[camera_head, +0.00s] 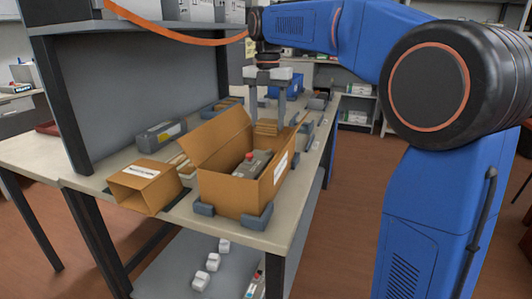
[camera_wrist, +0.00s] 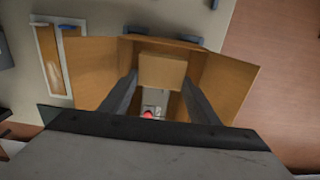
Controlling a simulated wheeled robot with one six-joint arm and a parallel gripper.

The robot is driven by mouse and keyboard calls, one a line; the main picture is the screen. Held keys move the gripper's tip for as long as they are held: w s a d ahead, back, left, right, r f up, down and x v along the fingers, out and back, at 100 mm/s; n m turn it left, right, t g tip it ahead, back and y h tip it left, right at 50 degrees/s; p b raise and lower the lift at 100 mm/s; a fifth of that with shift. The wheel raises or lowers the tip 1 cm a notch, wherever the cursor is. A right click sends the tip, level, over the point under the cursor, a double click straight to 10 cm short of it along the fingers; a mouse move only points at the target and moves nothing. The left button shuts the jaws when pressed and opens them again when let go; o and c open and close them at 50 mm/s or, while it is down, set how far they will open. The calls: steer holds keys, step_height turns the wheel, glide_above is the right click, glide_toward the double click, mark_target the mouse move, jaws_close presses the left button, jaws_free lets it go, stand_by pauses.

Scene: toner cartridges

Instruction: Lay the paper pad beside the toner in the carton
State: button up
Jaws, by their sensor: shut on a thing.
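The open brown carton (camera_head: 228,190) stands on the bench with its flaps spread. The grey toner (camera_head: 254,163) with a red knob lies inside it; in the wrist view the toner (camera_wrist: 153,103) is partly hidden by the pad and gripper. My gripper (camera_head: 268,124) points down at the carton's far end, shut on the tan paper pad (camera_head: 268,128). In the wrist view the pad (camera_wrist: 162,72) is between the fingertips, within the outline of the carton's opening (camera_wrist: 222,85), beyond the toner. I cannot tell whether the pad touches the carton floor.
A smaller open cardboard box (camera_head: 145,186) lies left of the carton. A grey toner unit (camera_head: 160,136) stands behind it. Grey corner blocks (camera_head: 246,218) sit at the carton's base. A shelf post (camera_head: 70,95) rises at the left. White items (camera_head: 213,262) lie on the lower shelf.

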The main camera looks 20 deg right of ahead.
step_height(320, 180, down, 10)
steer(key=shift+f, duration=0.15)
stand_by(0.4)
steer(key=shift+f, duration=0.1)
steer(key=o, duration=1)
step_height(320, 180, up, 12)
steer(key=shift+r, duration=0.1)
